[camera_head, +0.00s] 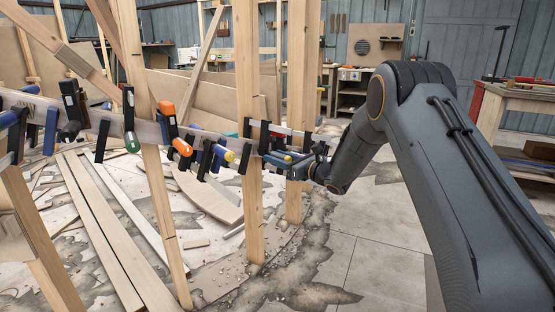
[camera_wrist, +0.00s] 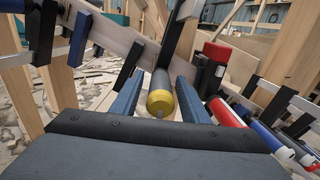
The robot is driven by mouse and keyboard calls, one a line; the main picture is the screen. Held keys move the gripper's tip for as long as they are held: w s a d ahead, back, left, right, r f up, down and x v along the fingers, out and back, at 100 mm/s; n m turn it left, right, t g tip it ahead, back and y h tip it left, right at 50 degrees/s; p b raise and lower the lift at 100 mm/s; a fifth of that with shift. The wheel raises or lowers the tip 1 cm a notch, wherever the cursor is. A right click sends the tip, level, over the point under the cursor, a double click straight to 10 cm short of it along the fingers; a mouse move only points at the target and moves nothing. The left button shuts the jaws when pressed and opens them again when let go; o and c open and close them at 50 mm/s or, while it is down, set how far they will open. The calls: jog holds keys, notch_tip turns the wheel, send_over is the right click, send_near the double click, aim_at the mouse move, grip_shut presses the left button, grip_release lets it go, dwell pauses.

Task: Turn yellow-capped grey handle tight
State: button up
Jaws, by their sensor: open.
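The grey handle with a yellow cap (camera_wrist: 160,100) is in the middle of the wrist view, its cap toward the camera. It belongs to a clamp on the curved wooden stringer (camera_wrist: 122,38). My gripper (camera_wrist: 158,82) has its two blue fingers apart, one on each side of the handle. I see no clear contact between fingers and handle. In the head view my gripper (camera_head: 287,163) is at the stringer, by the upright posts. There the grey handle is mostly hidden by the gripper, with only a small yellow patch showing.
Other clamps crowd the stringer: a red-topped handle (camera_wrist: 224,112) close right of my gripper, a blue handle with a yellow end (camera_head: 230,156), and orange ones (camera_head: 181,146). A wooden post (camera_head: 247,100) stands close left of my gripper. Floor at right is open.

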jog(key=shift+c, duration=0.3)
grip_shut()
